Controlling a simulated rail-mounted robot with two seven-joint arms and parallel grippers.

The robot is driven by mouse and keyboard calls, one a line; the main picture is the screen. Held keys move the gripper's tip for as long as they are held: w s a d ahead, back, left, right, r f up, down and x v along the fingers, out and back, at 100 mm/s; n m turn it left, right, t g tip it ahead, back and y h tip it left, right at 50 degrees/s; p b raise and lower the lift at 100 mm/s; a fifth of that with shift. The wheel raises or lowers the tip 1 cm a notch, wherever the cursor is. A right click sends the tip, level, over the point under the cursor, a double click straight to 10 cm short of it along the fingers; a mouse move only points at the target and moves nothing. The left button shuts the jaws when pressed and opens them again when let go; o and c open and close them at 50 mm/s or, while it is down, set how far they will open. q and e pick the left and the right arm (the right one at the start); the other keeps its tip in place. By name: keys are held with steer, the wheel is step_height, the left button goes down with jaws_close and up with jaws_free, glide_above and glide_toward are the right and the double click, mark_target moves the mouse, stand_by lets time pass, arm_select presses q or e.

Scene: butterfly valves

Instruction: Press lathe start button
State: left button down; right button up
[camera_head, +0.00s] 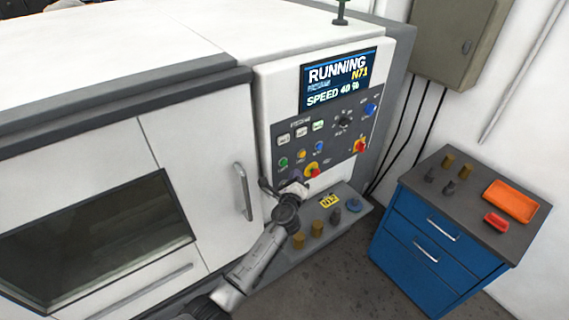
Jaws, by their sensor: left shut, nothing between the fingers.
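The lathe's control panel (325,130) is on the front of the white machine, right of the door. Its screen (338,80) reads "RUNNING", "N71" and "SPEED 40 %". A green round button (283,162) is at the panel's lower left, with yellow and blue buttons to its right. Button labels are too small to read. My left gripper (294,182) is shut and empty at the panel's lower edge, just below the green button. It hides part of that edge; I cannot tell whether it touches the panel. My right gripper is out of view.
A red emergency knob (313,170) is right of my gripper. A ledge (345,221) below holds several small parts. The door handle (243,191) is to the left. A blue drawer cabinet (440,245) with an orange tray (511,201) stands right; bare floor lies between.

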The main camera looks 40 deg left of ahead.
arm_select(q)
steer(key=shift+s+d, duration=0.15)
steer(key=shift+d, duration=0.5)
steer(key=shift+s+d, duration=0.15)
steer(key=shift+d, duration=0.45)
stand_by(0.4)
